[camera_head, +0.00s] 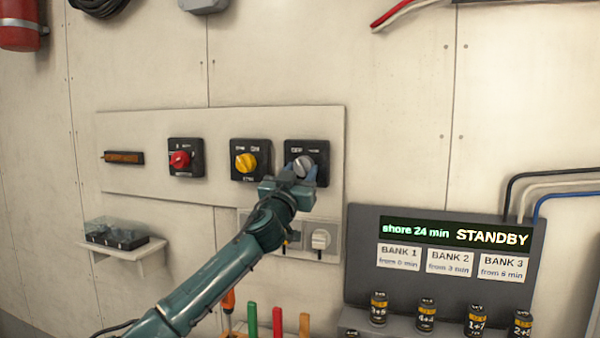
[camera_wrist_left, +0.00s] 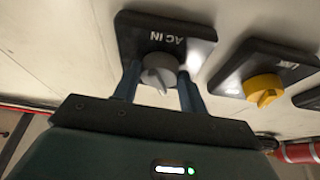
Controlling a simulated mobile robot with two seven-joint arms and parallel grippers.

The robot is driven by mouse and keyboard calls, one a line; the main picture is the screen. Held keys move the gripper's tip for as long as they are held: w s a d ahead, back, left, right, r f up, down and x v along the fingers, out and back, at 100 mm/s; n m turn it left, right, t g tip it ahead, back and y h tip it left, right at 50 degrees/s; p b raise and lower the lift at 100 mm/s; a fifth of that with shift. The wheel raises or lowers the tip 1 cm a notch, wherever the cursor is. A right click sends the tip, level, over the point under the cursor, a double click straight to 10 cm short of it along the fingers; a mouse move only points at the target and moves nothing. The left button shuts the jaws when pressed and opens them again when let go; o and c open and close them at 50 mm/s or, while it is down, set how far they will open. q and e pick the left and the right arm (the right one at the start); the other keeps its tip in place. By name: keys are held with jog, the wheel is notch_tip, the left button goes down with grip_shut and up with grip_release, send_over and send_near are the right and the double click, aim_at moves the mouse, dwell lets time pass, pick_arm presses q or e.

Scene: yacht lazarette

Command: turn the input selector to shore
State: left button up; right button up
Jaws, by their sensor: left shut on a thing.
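The input selector is a grey knob (camera_head: 304,165) on a black plate (camera_head: 318,149) at the right end of the pale wall panel. In the left wrist view its plate (camera_wrist_left: 184,44) reads "AC IN", and the grey knob (camera_wrist_left: 158,72) sits between the two fingers. My left gripper (camera_head: 300,174) is shut on this knob; it also shows in the left wrist view (camera_wrist_left: 160,82). The gripper hides part of the plate's lower edge in the head view. My right gripper is not in view.
A yellow knob (camera_head: 246,163) and a red knob (camera_head: 180,159) sit to the left on the same panel. Outlets (camera_head: 320,239) are just below. A display (camera_head: 455,232) reads "shore 24 min STANDBY". Several coloured handles and batteries stand lower down.

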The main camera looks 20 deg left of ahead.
pick_arm(q)
jog(key=m, duration=0.1)
jog(key=m+h+p, duration=0.1)
jog(key=m, duration=0.1)
jog(key=m+p, duration=0.1)
jog(key=shift+a+r+g+h, duration=0.2)
jog(key=shift+r+g+h, duration=0.1)
jog(key=shift+h, duration=0.1)
jog(key=m+h+p, duration=0.1)
jog(key=m, duration=0.2)
jog(key=shift+a+f+g+h, duration=0.1)
jog(key=shift+g+h, duration=0.2)
jog(key=m, duration=0.2)
jog(key=m+g+h, duration=0.1)
jog(key=m, duration=0.1)
jog(key=shift+a+m+h, duration=0.15)
jog(key=shift+m+h, duration=0.15)
jog(key=shift+m+g+h, duration=0.5)
jog(key=shift+m+g, duration=0.3)
jog(key=shift+m, duration=0.9)
jog(key=o, duration=1)
jog(key=b+v, duration=0.3)
jog(key=v, duration=1)
jog(key=shift+s, duration=0.1)
